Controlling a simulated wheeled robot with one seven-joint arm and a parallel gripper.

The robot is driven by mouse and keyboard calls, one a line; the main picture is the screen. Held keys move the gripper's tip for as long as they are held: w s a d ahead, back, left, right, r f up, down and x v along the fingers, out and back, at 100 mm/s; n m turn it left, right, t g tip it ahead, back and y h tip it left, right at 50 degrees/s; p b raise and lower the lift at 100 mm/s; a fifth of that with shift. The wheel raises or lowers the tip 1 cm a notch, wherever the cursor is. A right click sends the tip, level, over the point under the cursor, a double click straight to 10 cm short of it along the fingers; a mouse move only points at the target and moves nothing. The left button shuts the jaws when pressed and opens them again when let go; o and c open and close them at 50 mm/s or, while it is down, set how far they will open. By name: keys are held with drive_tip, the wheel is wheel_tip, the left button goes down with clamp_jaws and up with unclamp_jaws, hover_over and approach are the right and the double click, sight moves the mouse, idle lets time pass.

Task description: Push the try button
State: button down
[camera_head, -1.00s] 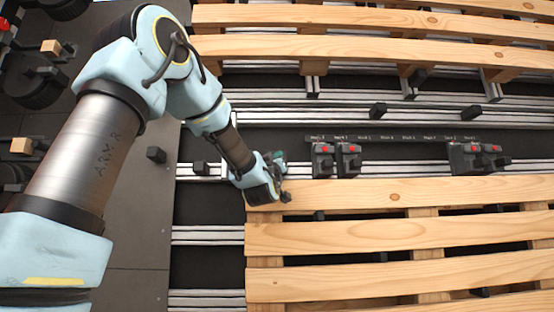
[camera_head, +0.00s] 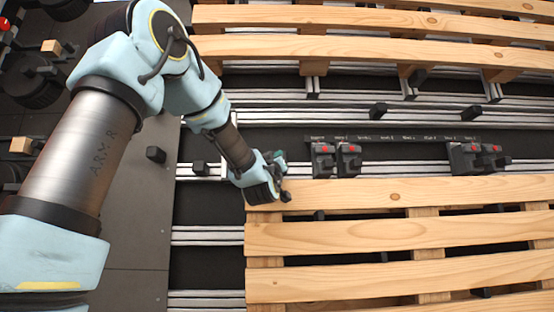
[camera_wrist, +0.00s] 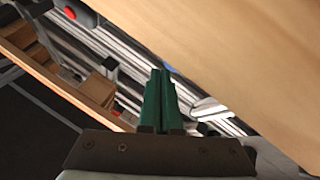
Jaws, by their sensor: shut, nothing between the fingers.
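My gripper (camera_wrist: 161,76) has two green fingers closed together with nothing between them. In the head view the green fingers (camera_head: 279,157) show small, beside the end of the front pallet and left of the black units. In the wrist view a small blue spot (camera_wrist: 169,67) lies just beyond the fingertips, by the edge of a wooden board; I cannot tell whether it is a button or whether the fingers touch it. Black units with red tops stand along the rail, a left pair (camera_head: 323,160) and a right group (camera_head: 466,158). No button can be read as the try button.
A dark label strip (camera_head: 392,138) with unreadable small text runs behind the units. The front wooden pallet (camera_head: 370,237) fills the lower right, and another pallet (camera_head: 370,50) lies at the back. Metal rails (camera_head: 400,116) run between them. The wrist view shows a red knob (camera_wrist: 69,12) at upper left.

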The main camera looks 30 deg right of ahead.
drive_tip(key=shift+s+a+r, duration=0.15)
drive_tip(key=shift+s, duration=0.1)
drive_tip(key=shift+s+a+r+b, duration=0.1)
drive_tip(key=shift+s+a+r, duration=0.25)
drive_tip(key=shift+s, duration=0.3)
drive_tip(key=shift+s+a+r+b, duration=0.1)
drive_tip(key=shift+s+a+r, duration=0.15)
drive_tip(key=shift+s+r, duration=0.35)
drive_tip(key=shift+s+a+r+b, duration=0.1)
drive_tip(key=shift+s+a+r, duration=0.2)
drive_tip(key=shift+s, duration=0.45)
drive_tip(key=shift+f, duration=0.1)
